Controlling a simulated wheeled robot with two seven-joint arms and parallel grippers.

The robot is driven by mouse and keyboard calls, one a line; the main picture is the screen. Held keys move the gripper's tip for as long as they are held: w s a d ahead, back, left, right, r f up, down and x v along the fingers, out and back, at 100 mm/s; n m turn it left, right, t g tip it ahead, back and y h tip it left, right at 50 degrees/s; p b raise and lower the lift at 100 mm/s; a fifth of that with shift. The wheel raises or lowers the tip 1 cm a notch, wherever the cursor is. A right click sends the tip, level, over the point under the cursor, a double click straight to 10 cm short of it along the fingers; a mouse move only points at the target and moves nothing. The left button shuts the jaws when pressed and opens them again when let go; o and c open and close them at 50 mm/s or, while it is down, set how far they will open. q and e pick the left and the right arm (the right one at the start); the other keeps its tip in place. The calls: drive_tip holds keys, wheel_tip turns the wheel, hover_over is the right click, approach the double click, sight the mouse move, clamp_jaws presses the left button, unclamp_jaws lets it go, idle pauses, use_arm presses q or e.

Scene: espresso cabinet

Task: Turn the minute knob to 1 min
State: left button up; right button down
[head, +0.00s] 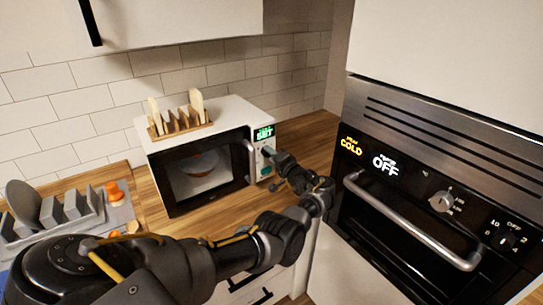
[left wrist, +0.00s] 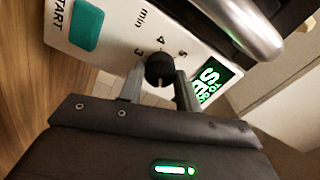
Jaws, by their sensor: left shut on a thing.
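The white microwave (head: 226,112) stands on the wooden counter with its door shut. Its control panel (left wrist: 112,35) fills the top of the left wrist view. The black minute knob (left wrist: 158,70) sits there among the printed marks "min", 3, 4 and 5. My left gripper (left wrist: 160,84) is shut on the knob, one finger on each side. The knob's pointer cannot be made out. The green display (head: 264,132) seems to read "SET". In the head view my left gripper (head: 269,154) reaches the panel and covers the knob. My right gripper is out of view.
A teal START button (left wrist: 87,25) lies beside the knob. The microwave door handle (head: 250,160) is just left of the panel. A wooden rack (head: 180,124) stands on top of the microwave. A dish rack (head: 65,215) is at left, an oven (head: 440,185) at right.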

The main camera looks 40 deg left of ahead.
use_arm(q)
drive_tip(key=o, duration=1)
drive_tip(key=b+v, duration=0.1)
drive_tip(key=v, duration=1)
